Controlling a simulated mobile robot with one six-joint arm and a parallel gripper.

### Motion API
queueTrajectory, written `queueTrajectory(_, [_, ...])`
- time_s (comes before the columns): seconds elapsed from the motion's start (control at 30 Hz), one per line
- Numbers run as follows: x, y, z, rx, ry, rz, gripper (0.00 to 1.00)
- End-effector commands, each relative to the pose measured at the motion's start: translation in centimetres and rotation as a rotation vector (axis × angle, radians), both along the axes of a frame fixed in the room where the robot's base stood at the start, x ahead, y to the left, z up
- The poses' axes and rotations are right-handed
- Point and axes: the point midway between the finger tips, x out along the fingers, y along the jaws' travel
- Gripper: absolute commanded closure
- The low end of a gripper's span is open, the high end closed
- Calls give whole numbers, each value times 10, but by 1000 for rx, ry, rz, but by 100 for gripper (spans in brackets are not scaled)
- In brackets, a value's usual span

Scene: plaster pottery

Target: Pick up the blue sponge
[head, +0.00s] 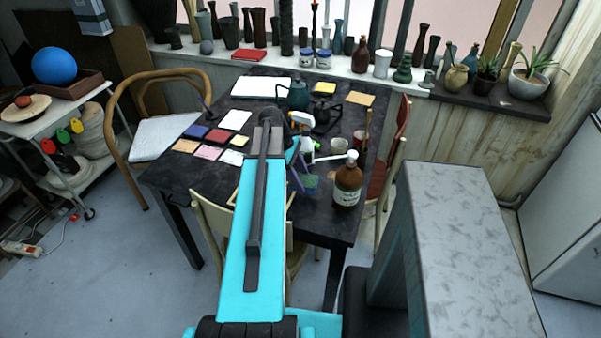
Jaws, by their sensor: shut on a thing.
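My gripper (299,163) is at the far end of my cyan arm, over the front right part of the dark table (324,218). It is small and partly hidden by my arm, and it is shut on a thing. A small blue-purple piece with some green, which looks like the blue sponge (303,182), shows right at the jaws. Whether it touches the table is too small to tell. A flat blue square (196,131) also lies among coloured squares on the table's left part.
A brown pump bottle (347,182) stands close right of my gripper. A white-and-orange spray bottle (302,118) and a cup (339,146) are behind it. Chairs stand around the table, one (212,222) at the front. Vases line the windowsill (400,86).

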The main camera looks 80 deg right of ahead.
Motion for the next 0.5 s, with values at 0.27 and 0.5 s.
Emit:
queueTrajectory(0.27, [-13, 35, 2, 1, 0, -1, 71])
queueTrajectory(0.5, [-20, 52, 4, 1, 0, -1, 71])
